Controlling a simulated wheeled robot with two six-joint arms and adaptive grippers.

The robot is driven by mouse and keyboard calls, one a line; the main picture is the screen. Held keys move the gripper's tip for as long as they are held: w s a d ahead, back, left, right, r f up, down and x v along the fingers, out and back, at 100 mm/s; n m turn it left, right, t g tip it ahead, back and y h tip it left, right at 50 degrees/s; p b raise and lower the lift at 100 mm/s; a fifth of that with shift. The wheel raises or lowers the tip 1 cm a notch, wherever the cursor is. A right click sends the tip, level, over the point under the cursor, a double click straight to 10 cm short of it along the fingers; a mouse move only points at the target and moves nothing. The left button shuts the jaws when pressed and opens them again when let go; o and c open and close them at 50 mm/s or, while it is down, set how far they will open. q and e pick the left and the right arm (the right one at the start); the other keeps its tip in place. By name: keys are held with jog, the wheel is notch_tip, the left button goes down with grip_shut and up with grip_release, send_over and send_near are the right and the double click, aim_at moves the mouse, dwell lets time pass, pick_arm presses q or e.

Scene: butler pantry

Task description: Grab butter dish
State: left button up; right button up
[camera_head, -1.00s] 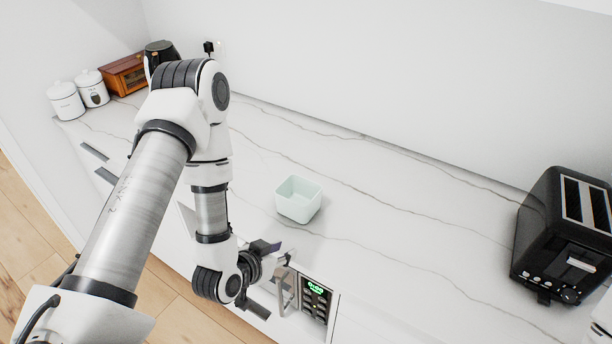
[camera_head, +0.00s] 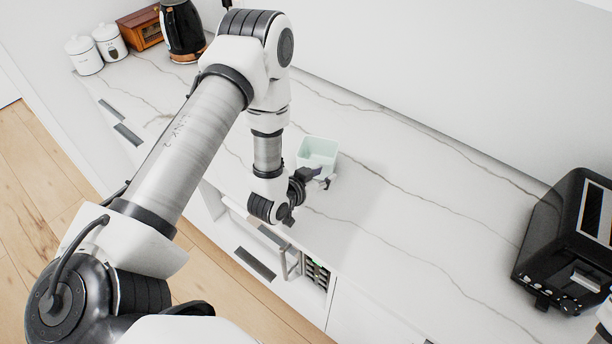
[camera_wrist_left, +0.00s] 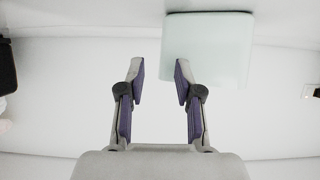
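The butter dish is a pale mint-green, open-topped square container (camera_head: 316,149) on the white marble counter, upright, in the middle of the head view. My left gripper (camera_head: 324,180) is at its near side and hides part of its lower front. In the left wrist view the dish (camera_wrist_left: 208,45) is a pale green block at the top, ahead and right of centre. My left gripper (camera_wrist_left: 158,72) is open there, with nothing between its fingers. The right fingertip is close to the dish's lower left edge; whether they touch I cannot tell. My right gripper is out of sight.
A black toaster (camera_head: 570,240) stands at the right of the counter (camera_head: 420,230). White canisters (camera_head: 84,56), a wooden box (camera_head: 141,29) and a black kettle (camera_head: 182,30) stand at the back left. A built-in appliance (camera_head: 316,273) is below the counter's front edge.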

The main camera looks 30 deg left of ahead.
pick_arm(q)
jog(key=shift+s+r, duration=0.25)
jog(key=shift+s, duration=0.15)
grip_shut()
grip_release()
jog(key=shift+w+f, duration=0.15)
jog(key=shift+w, duration=0.1)
jog(key=shift+s, duration=0.1)
